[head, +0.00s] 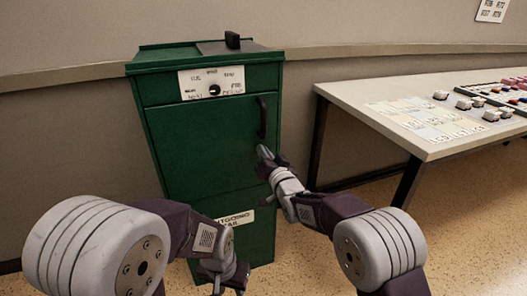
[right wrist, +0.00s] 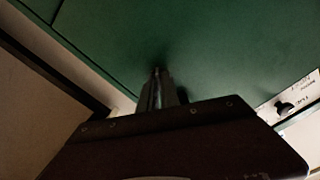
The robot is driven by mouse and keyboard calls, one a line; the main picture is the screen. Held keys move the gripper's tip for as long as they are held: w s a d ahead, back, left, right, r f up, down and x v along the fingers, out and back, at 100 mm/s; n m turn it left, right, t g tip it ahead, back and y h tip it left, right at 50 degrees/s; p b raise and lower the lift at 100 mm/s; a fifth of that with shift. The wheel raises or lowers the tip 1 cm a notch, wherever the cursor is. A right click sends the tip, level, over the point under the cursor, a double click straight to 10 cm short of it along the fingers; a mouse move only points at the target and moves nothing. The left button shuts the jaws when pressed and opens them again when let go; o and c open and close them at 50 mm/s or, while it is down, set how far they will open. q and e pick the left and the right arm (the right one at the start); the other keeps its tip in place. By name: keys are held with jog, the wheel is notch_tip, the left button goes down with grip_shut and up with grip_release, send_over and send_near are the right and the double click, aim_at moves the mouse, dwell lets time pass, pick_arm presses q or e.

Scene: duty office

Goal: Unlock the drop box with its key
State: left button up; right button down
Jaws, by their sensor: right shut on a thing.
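The green drop box (head: 200,150) stands upright against the wall. Its front bears a white label (head: 190,84) around a black round lock or dial (head: 214,90), and a dark vertical handle (head: 263,117). My right gripper (head: 264,151) is in front of the door just below the handle, apart from the label. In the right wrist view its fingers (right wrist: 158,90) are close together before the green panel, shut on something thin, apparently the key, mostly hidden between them. The label shows at the right edge there (right wrist: 300,92). My left gripper (head: 226,280) hangs low in front of the box; its jaws are unclear.
A white table (head: 350,90) with dark legs stands to the right, holding papers, stamps and small coloured items. A dark block (head: 232,40) sits on the box's top. A lower white label (head: 236,218) is partly behind my arm. Floor between box and table is free.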

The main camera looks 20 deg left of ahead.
jog(key=m+p, duration=0.2)
jog(key=m, duration=0.9)
jog(key=shift+d+f, duration=0.1)
jog(key=shift+f, duration=0.05)
jog(key=shift+m, duration=0.5)
jog(key=c, duration=1.6)
grip_release()
